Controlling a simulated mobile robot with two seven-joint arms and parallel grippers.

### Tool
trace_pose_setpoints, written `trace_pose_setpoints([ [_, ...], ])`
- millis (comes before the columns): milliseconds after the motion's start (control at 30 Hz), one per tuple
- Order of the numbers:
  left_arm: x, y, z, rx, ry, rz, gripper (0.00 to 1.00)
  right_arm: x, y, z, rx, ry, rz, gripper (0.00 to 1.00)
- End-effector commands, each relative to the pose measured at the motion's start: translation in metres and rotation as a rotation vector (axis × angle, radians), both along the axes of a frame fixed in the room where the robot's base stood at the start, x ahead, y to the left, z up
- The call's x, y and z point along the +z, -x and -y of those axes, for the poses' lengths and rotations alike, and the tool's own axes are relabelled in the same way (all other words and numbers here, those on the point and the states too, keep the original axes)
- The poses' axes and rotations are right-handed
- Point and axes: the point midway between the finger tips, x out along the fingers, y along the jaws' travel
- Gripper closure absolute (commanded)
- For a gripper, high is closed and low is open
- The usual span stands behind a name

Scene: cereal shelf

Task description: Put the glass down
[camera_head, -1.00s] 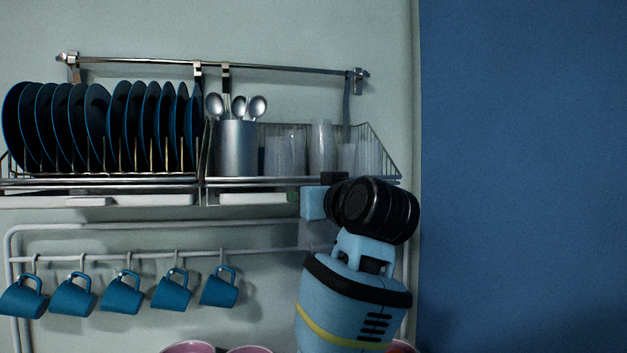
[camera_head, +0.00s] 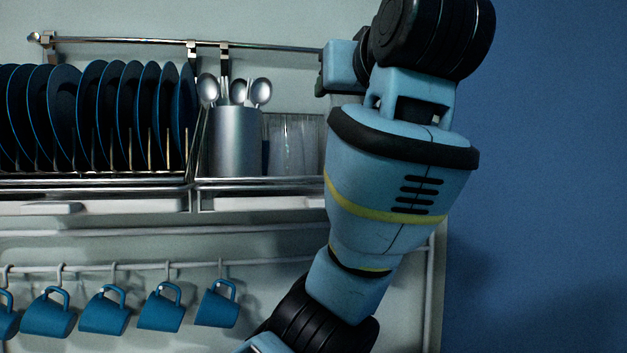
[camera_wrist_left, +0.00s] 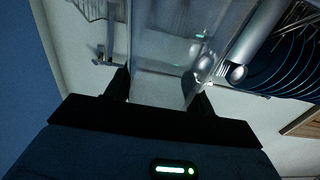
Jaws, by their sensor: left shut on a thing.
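A clear glass (camera_wrist_left: 160,62) is between the two black fingers of my left gripper (camera_wrist_left: 158,96) in the left wrist view. The gripper is shut on it. In the head view my left arm rises in front of the right part of the rack. The arm's wrist is at the top right, and the gripper and held glass cannot be made out there. Other clear glasses (camera_head: 286,146) stand on the rack (camera_head: 262,184), partly hidden by my arm. My right gripper is not in view.
A metal cup with spoons (camera_head: 235,142) stands left of the glasses. A row of dark blue plates (camera_head: 118,115) fills the rack's left side. Several blue mugs (camera_head: 104,314) hang below. A bare blue wall (camera_head: 550,170) is at the right.

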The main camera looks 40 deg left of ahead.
Motion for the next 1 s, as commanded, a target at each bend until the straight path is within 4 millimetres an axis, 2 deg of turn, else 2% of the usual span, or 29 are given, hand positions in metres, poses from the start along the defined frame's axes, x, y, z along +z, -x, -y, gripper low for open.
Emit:
trace_pose_setpoints([
  [167,-0.001,-0.01,-0.007,0.0,0.002,-0.002,0.77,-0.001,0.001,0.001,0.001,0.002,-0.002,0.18],
  [600,-0.011,-0.089,-0.065,0.006,-0.001,-0.003,0.77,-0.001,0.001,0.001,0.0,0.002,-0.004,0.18],
  [800,-0.013,-0.12,-0.085,0.003,-0.001,0.0,0.77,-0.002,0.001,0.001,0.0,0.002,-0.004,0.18],
  [1000,-0.014,-0.131,-0.092,0.0,0.0,0.003,0.77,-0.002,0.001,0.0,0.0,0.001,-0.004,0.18],
])
